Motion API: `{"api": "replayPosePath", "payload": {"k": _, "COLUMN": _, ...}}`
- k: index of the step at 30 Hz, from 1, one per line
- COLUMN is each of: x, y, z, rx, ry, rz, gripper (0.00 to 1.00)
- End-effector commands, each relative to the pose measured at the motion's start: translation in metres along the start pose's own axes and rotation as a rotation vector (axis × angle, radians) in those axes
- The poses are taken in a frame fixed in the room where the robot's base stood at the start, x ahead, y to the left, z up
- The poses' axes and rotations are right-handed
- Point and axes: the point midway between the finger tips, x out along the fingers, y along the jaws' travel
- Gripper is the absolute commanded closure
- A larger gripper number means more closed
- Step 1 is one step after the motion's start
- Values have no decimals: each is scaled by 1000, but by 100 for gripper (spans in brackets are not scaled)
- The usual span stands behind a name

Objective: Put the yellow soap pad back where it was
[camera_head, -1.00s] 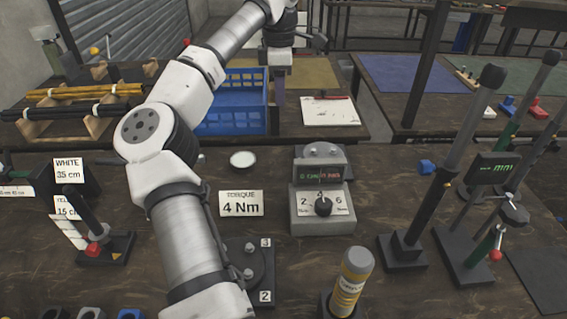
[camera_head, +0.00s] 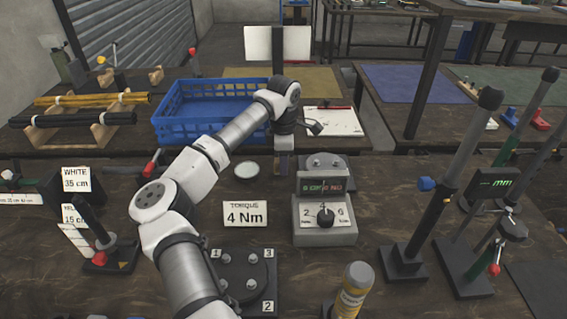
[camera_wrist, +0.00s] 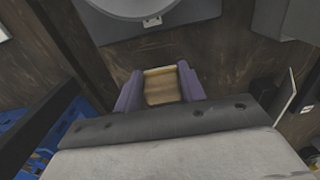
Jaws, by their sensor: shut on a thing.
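My gripper (camera_wrist: 160,88) shows in the wrist view with its two purple fingers shut on the yellow soap pad (camera_wrist: 161,86), a small yellow-tan block between the fingertips. In the head view my gripper (camera_head: 283,166) points down behind the torque sign, between the small round white dish and the grey torque box. The pad is too small there to make out clearly. It appears held over the dark wooden bench; I cannot tell if it touches the wood.
A blue crate (camera_head: 207,131) stands on the rear table. A white dish (camera_head: 247,170), a torque sign (camera_head: 245,214), a torque box (camera_head: 324,219) and a grey round-topped fixture (camera_head: 338,164) are close by. Tall dark posts (camera_head: 450,175) stand at right.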

Motion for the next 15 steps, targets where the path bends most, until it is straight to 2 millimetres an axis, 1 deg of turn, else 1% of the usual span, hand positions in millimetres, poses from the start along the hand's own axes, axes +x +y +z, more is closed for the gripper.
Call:
{"api": "replayPosePath", "payload": {"k": 1, "x": 8, "y": -1, "z": 0, "rx": 0, "ry": 0, "rz": -3, "gripper": 78}}
{"api": "replayPosePath", "payload": {"k": 3, "x": 15, "y": 0, "z": 0, "rx": 1, "ry": -1, "rz": -1, "gripper": 78}}
{"api": "replayPosePath", "payload": {"k": 11, "x": 16, "y": 0, "z": 0, "rx": 0, "ry": 0, "rz": 1, "gripper": 78}}
{"api": "replayPosePath", "payload": {"k": 14, "x": 20, "y": 0, "z": 0, "rx": 0, "ry": 0, "rz": 1, "gripper": 78}}
{"api": "replayPosePath", "payload": {"k": 15, "x": 19, "y": 0, "z": 0, "rx": 0, "ry": 0, "rz": 1, "gripper": 57}}
